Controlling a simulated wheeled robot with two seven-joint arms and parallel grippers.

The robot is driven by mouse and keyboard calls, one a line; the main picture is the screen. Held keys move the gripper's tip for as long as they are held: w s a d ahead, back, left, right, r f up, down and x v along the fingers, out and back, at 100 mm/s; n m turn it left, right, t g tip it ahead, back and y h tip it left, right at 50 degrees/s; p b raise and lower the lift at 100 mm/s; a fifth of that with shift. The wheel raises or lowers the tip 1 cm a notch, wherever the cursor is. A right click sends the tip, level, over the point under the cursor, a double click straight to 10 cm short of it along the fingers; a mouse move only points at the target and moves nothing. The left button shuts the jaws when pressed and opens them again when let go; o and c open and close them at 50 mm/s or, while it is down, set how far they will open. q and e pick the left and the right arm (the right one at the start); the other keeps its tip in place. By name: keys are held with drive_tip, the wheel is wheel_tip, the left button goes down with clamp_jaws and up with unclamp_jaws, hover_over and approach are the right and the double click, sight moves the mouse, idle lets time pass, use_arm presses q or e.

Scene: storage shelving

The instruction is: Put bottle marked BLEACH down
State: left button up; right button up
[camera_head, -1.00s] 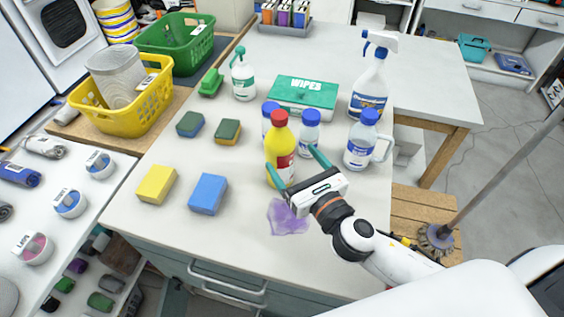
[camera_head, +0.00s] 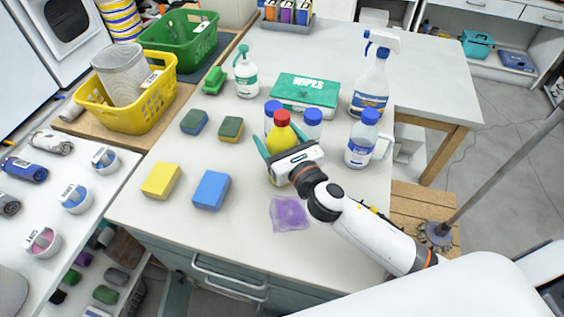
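A yellow bottle with a red cap (camera_head: 281,138) stands upright on the white counter (camera_head: 240,238). My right gripper (camera_head: 288,147) is in front of it, its green fingers apart on either side of the bottle. The gripper body hides the bottle's lower part and label. Contact with the bottle cannot be made out. I cannot read BLEACH on any bottle. Two blue-capped bottles (camera_head: 314,124) stand close behind the yellow one. A white jug with a blue cap (camera_head: 361,143) stands to the right. My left gripper is not in view.
A blue spray bottle (camera_head: 371,88), a green wipes box (camera_head: 305,92) and a green-topped pump bottle (camera_head: 246,77) stand behind. Yellow (camera_head: 161,181) and blue (camera_head: 211,190) sponges lie left.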

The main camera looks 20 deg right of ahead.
clamp_jaws()
drive_tip(key=shift+r, duration=0.1)
drive_tip(key=shift+w+r, duration=0.1)
